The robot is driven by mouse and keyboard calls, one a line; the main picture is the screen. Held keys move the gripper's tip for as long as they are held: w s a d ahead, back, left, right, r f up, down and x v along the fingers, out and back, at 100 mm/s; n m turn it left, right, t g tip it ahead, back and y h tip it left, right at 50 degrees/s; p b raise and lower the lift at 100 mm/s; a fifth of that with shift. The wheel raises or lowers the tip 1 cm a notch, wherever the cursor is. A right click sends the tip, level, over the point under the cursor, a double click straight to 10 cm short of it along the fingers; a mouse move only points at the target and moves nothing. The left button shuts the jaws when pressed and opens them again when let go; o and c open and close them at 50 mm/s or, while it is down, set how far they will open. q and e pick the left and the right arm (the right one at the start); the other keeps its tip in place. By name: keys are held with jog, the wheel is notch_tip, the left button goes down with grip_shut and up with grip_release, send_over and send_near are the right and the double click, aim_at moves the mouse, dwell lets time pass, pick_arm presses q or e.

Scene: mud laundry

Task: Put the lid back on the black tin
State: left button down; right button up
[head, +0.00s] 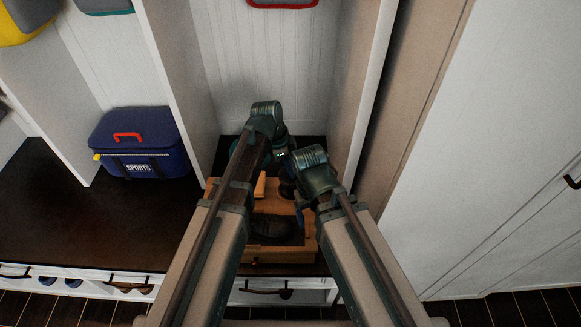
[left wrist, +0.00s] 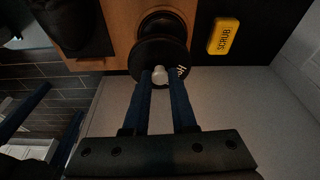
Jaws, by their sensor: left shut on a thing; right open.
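In the left wrist view, my left gripper (left wrist: 159,78) is shut on the pale knob of a round black lid (left wrist: 150,52). The lid is in front of the black tin (left wrist: 163,20) and hides part of it; I cannot tell whether they touch. In the head view, the tin (head: 288,190) is a small dark shape in the wooden box, partly hidden by my arms. My left gripper (head: 283,156) is above the back of the box. My right gripper (head: 301,213) is open, low at the box's right side.
The wooden box (head: 258,256) stands on the dark bench (head: 60,215) and holds a dark shoe (head: 270,226). A yellow scrub block (left wrist: 223,36) lies beside it. A blue sports bag (head: 140,145) sits to the left, past a white divider. White cubby walls close in both sides.

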aim_at(288, 174)
pick_arm(q)
jog(key=shift+w, duration=0.4)
pick_arm(e)
jog(key=shift+w, duration=0.4)
pick_arm(q)
jog(key=shift+f, duration=0.1)
pick_arm(e)
jog(key=shift+f, duration=0.15)
pick_arm(q)
notch_tip(288, 174, down, 6)
jog(key=b, duration=0.6)
jog(key=shift+f, duration=0.1)
pick_arm(e)
notch_tip(288, 174, down, 6)
jog(key=shift+f, duration=0.1)
pick_arm(q)
jog(key=shift+f+b, duration=0.15)
jog(key=shift+b, duration=0.2)
pick_arm(e)
jog(key=shift+f, duration=0.1)
dwell(0.5)
pick_arm(q)
jog(key=shift+c, duration=0.8)
grip_release()
jog(key=shift+r+p, duration=3.55)
jog(key=shift+r, duration=0.05)
pick_arm(e)
notch_tip(288, 174, up, 7)
